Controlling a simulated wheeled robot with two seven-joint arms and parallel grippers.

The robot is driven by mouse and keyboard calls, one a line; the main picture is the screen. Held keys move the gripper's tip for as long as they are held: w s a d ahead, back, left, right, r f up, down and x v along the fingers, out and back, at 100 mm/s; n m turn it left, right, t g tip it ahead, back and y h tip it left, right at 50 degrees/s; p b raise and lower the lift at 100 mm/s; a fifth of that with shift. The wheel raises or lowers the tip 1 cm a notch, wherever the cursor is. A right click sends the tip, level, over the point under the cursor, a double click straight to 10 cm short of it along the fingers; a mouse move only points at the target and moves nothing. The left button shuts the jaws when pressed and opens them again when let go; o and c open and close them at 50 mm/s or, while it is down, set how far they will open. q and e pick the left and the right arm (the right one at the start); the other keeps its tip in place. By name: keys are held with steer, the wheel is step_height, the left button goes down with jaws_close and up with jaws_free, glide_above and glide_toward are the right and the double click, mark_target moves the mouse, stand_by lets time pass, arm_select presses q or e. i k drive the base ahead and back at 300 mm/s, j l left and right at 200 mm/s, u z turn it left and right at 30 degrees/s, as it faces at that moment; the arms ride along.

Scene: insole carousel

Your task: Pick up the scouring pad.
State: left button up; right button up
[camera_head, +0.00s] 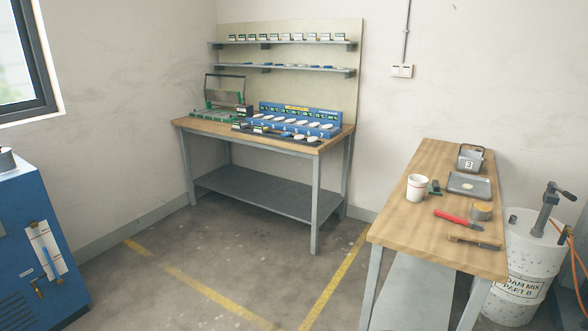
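A small dark green item (435,187), which looks like the scouring pad, is on the wooden-topped table (410,230) at the right. It sits just right of a white cup (417,188) and left of a shallow grey tray (468,186). It is too small to make out its texture or whether it touches the cup. Neither of my grippers is in view.
The right table also holds a grey container marked 3 (470,160), a round tin (481,211), a red-handled tool (457,218) and a wooden-handled tool (474,242). A white drum (525,260) stands beside it. The floor (230,265) ahead is clear.

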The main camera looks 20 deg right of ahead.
mark_target(435, 189)
steer(key=i+j+u, duration=0.25)
steer(key=i, duration=0.2)
steer(key=i+u, duration=0.25)
steer(key=i, duration=0.2)
steer(key=i+l+z, duration=0.15)
steer(key=i+z, duration=0.7)
steer(key=i+j+z, duration=0.25)
steer(key=i+z, duration=0.2)
steer(key=i+l+z, duration=0.2)
steer(key=i+z, duration=0.75)
steer(key=i, duration=0.15)
steer(key=i+j+z, duration=0.25)
steer(key=i+z, duration=0.25)
steer(key=i+l, duration=0.2)
steer(key=i, duration=0.25)
steer(key=i+l+z, duration=0.1)
steer(key=i, duration=0.35)
steer(key=l, duration=0.1)
